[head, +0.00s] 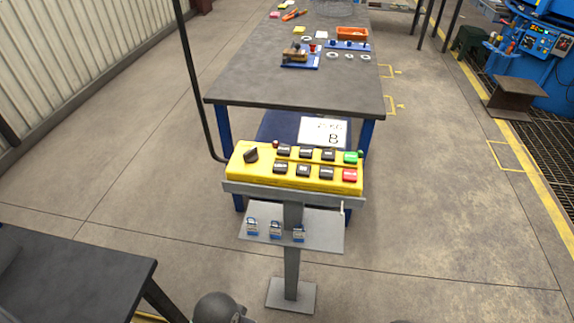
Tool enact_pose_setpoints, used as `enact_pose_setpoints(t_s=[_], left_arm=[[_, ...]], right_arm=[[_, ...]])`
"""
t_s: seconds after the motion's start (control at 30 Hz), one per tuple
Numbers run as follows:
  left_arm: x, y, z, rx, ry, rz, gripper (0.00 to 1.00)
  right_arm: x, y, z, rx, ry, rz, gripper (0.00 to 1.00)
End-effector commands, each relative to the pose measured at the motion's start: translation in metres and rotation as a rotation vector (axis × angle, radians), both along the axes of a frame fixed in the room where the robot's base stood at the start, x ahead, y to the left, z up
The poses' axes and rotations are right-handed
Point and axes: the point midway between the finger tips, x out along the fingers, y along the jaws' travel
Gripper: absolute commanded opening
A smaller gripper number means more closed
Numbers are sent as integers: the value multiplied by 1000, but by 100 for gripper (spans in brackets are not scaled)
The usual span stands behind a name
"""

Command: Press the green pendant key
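The yellow pendant box (262,174) lies on a grey stand in the middle of the head view. Its green key (350,157) is at the right end of the upper row. A red key (349,175) sits just below it, nearer to me. Several black keys (303,170) fill the rest of both rows, and a black rotary knob (251,155) is at the left end. No gripper shows in this view. Nothing touches or covers the green key.
A long table (290,92) with small parts and an orange tray (352,33) stands behind the pendant. A shelf with padlocks (275,229) hangs on the stand. A dark table (75,270) is at lower left. Floor on the right is open.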

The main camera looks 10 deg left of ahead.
Motion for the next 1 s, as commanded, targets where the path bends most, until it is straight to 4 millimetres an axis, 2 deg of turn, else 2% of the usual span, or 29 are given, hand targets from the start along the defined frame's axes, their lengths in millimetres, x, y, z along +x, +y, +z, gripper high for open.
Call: enact_pose_setpoints(t_s=[0.2, 0.27, 0.4, 0.67, 1.0], left_arm=[[-2, 0, -1, 0, 3, 1, 36], [-2, 0, -1, 0, 3, 1, 36], [-1, 0, 0, 0, 2, 1, 36], [1, 0, 0, 0, -1, 0, 36], [1, 0, 0, 1, -1, 0, 36]], right_arm=[[2, 0, 1, 0, -4, 1, 36], [2, 0, 1, -1, -3, 1, 27], [-1, 0, 0, 0, 2, 0, 0], [-9, -1, -4, -2, 16, 0, 0], [-3, -1, -1, -1, 6, 0, 0]])
